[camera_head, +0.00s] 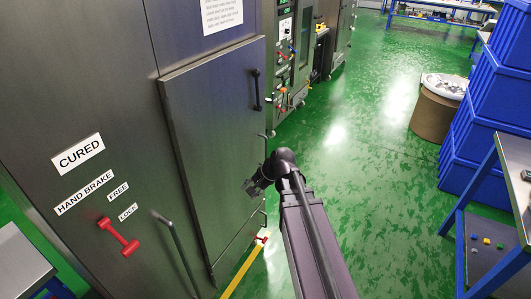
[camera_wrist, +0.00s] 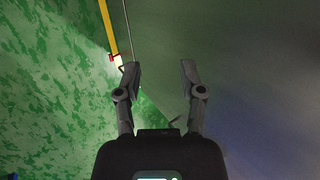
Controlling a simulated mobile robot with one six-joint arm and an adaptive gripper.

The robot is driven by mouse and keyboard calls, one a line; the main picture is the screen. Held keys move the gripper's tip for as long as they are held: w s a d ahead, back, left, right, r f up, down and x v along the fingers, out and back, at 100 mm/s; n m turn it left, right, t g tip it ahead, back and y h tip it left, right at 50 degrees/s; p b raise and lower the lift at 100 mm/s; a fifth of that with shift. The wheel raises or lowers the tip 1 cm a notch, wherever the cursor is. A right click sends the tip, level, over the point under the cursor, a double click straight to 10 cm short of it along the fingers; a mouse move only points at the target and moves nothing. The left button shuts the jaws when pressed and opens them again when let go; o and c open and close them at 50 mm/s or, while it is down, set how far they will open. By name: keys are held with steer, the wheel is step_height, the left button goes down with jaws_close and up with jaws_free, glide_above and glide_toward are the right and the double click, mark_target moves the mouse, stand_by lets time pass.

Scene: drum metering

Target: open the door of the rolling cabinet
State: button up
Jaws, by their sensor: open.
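The rolling cabinet (camera_head: 90,100) is tall and dark grey, filling the left of the head view, with CURED and HAND BRAKE labels. Its door (camera_head: 215,140) looks shut and carries a black vertical handle (camera_head: 256,90) high near its right edge. My gripper (camera_head: 251,188) is beside the lower right part of the door, well below the handle, and holds nothing. In the wrist view my gripper (camera_wrist: 160,70) has its two fingers apart, with a grey surface beyond and to the right. The handle cannot be made out there.
A red brake lever (camera_head: 119,236) and a grey bar (camera_head: 177,250) are on the cabinet's front. A yellow strip (camera_head: 243,270) runs along the floor. Blue crates (camera_head: 495,100), a brown drum (camera_head: 433,112) and a blue-framed table (camera_head: 510,165) stand at right. Green floor between is clear.

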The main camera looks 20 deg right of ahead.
steer(key=w+d+f+m+t+y+b, duration=0.2)
steer(key=w+d+m+t+b, duration=0.1)
steer(key=w+d+m+b, duration=0.15)
steer(key=m+t+y+b, duration=0.1)
steer(key=m+t+b, duration=0.85)
steer(key=m, duration=0.65)
glide_toward(266, 143)
steer(key=d+v, duration=0.1)
steer(key=v, duration=0.2)
steer(key=shift+r+g, duration=0.15)
steer(key=shift+g, duration=0.1)
steer(key=x, duration=1.4)
steer(key=shift+s, duration=0.1)
jaws_close()
